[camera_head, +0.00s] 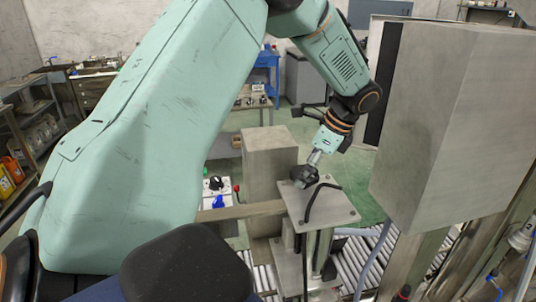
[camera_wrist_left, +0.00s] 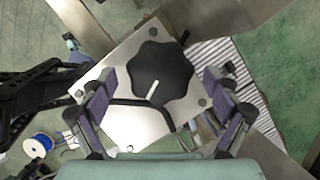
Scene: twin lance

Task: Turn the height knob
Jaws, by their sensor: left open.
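The height knob (camera_wrist_left: 165,72) is a black, lobed disc with a short white mark on its front edge. It sits on a square pale metal plate (camera_wrist_left: 145,126) with dark corner bolts. In the head view the plate (camera_head: 340,208) tops a metal column. My left gripper (camera_wrist_left: 158,88) is open, one finger on each side of the knob in the wrist view; I cannot tell whether they touch it. In the head view my left gripper (camera_head: 306,173) reaches down over the plate, and dark parts blend with the knob there. My right gripper is not in view.
A black cable (camera_head: 308,208) curves over the plate. A large grey box (camera_head: 440,120) stands close on the right, and a smaller grey block (camera_head: 268,165) behind the plate. A roller conveyor (camera_head: 350,262) runs below. A control box with a blue knob (camera_head: 218,202) is left.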

